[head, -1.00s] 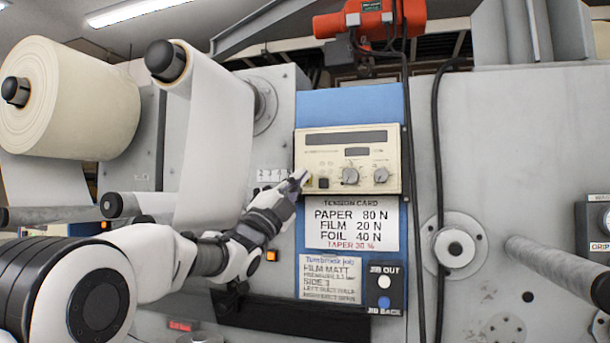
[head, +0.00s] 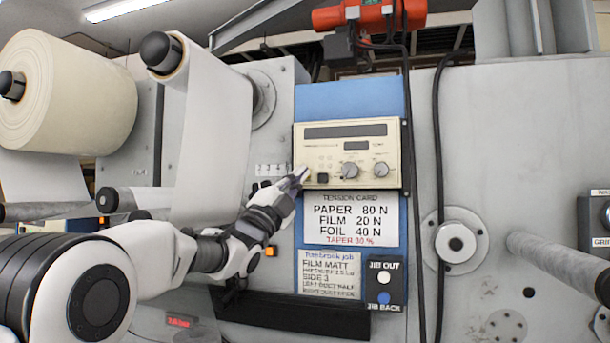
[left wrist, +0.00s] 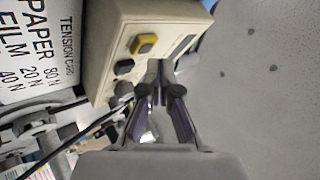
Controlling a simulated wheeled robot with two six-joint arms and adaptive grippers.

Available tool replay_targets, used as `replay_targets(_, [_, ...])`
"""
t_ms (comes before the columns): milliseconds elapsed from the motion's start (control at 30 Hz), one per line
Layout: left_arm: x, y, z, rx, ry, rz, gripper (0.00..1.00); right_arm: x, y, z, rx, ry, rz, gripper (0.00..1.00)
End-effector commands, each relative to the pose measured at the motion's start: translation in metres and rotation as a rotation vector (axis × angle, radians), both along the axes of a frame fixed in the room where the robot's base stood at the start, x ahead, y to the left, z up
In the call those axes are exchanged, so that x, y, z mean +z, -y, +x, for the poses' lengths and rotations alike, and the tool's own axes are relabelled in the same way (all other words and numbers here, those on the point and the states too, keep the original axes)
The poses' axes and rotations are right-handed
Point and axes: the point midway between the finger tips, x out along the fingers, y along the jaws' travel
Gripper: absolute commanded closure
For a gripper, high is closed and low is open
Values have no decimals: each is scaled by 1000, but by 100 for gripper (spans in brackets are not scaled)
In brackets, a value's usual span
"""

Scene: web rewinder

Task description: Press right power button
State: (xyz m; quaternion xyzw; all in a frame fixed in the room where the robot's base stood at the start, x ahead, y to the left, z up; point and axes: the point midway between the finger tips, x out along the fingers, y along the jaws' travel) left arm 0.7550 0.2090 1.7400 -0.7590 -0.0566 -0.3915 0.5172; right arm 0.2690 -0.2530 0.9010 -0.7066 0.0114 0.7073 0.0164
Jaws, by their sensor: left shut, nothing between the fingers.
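The cream control box (head: 351,132) is on the blue panel, with a display, two round knobs and small buttons. A dark square button (head: 323,178) sits at its lower left. My left gripper (head: 303,173) is shut and empty, its tips at the box's lower left corner. In the left wrist view the closed fingers (left wrist: 158,72) reach the box's edge, beside a yellow button (left wrist: 143,43) and dark buttons (left wrist: 124,67). I cannot tell whether the tips touch the box. No power label is readable. My right gripper is not in view.
Below the box are a tension card (head: 347,219), a job card (head: 329,275) and a jib switch plate (head: 384,284). Paper rolls (head: 70,95) stand at the left. A black cable (head: 437,180) hangs to the right. A grey roller (head: 555,262) sticks out at the right.

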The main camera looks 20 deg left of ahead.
Motion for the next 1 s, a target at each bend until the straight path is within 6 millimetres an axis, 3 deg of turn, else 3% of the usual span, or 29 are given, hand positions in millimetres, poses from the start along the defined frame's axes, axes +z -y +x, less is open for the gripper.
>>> replay_targets(1000, [2,1,12,0,0,0,100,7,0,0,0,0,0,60])
